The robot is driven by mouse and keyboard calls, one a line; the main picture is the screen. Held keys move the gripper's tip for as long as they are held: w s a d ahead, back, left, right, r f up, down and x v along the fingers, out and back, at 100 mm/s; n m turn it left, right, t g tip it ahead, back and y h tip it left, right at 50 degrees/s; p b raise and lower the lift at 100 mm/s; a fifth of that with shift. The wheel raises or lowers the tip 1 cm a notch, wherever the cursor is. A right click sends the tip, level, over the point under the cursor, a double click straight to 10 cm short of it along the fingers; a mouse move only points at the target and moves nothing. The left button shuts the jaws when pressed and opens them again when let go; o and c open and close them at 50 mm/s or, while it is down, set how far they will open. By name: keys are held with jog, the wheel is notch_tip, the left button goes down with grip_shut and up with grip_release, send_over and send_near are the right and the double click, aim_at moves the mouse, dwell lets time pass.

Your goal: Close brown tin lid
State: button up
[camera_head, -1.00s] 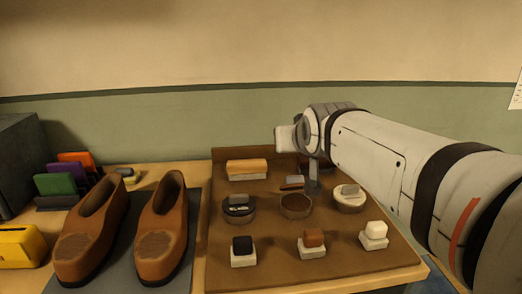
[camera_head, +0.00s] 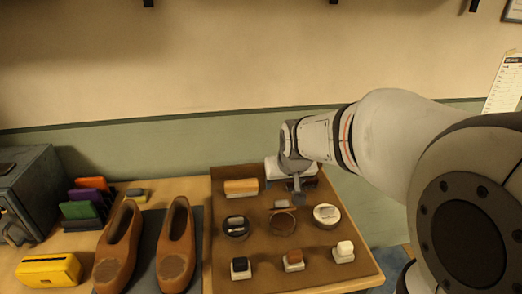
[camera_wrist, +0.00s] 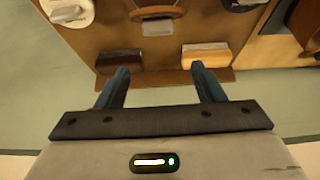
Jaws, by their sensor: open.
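The brown tin (camera_head: 283,225) stands in the middle of the brown board, and its round brown inside shows from above. A grey tab-like piece (camera_head: 282,204) is at its back edge, apparently part of the raised lid; the lid's exact angle is unclear. In the wrist view the tin's rim (camera_wrist: 157,13) is at the top, cut by the frame, with the grey piece (camera_wrist: 158,28) just below it. My gripper (camera_head: 297,188) is behind and above the tin, apart from it. Its fingers (camera_wrist: 158,69) are spread and empty.
A dark tin (camera_head: 236,228) and a white-topped tin (camera_head: 327,215) flank the brown one. Brown shoes (camera_head: 175,250) stand to the left. The wall is close behind.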

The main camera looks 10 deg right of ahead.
aim_at(281, 201)
jog(key=shift+s+r+g+p, duration=0.2)
jog(key=shift+s+g+p, duration=0.35)
jog(key=shift+p, duration=0.35)
jog(key=shift+s+f, duration=0.2)
jog(key=shift+f, duration=0.3)
jog(key=x, duration=0.7)
jog(key=shift+f, duration=0.2)
grip_shut()
